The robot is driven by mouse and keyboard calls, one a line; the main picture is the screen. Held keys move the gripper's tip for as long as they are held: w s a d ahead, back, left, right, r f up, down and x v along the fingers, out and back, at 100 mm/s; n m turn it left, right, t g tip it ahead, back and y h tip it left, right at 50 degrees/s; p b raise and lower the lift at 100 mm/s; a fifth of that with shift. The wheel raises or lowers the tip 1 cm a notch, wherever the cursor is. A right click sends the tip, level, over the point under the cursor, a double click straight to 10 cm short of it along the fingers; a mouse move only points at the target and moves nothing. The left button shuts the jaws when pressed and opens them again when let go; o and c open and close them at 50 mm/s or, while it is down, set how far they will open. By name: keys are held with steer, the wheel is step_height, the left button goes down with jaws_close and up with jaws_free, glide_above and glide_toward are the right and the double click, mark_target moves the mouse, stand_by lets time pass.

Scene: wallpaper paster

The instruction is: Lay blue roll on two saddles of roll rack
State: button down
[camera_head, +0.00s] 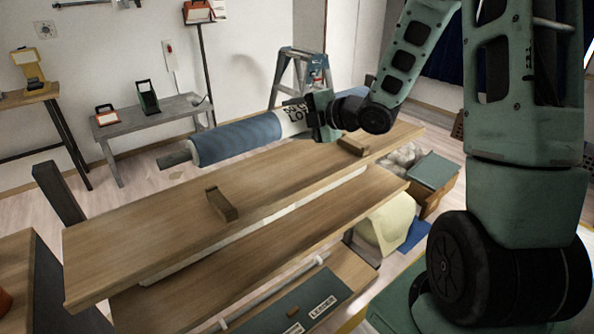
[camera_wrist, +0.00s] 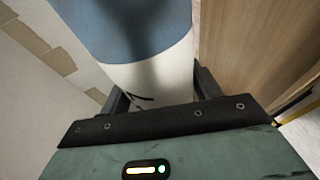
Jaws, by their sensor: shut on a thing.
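Two small wooden blocks, which look like the saddles, stand on the top: a near one (camera_head: 223,204) and a far one (camera_head: 352,146). The roll is behind and above them, apart from both. In the wrist view the fingers (camera_wrist: 160,90) flank the white band, with the blue part (camera_wrist: 130,25) beyond.
The wooden top (camera_head: 140,240) is bare apart from the blocks. A lower wooden board (camera_head: 250,240) lies in front of it. A stepladder (camera_head: 301,72) stands behind the gripper. A grey bench (camera_head: 150,125) with small stands is at the back left. A wooden box (camera_head: 435,180) stands right.

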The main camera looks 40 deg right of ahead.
steer(key=shift+w+f, duration=0.1)
steer(key=shift+f, duration=4.85)
steer(key=shift+f+b, duration=0.1)
steer(key=shift+b, duration=0.25)
steer(key=c, duration=0.6)
jaws_free()
steer(key=shift+f, duration=0.1)
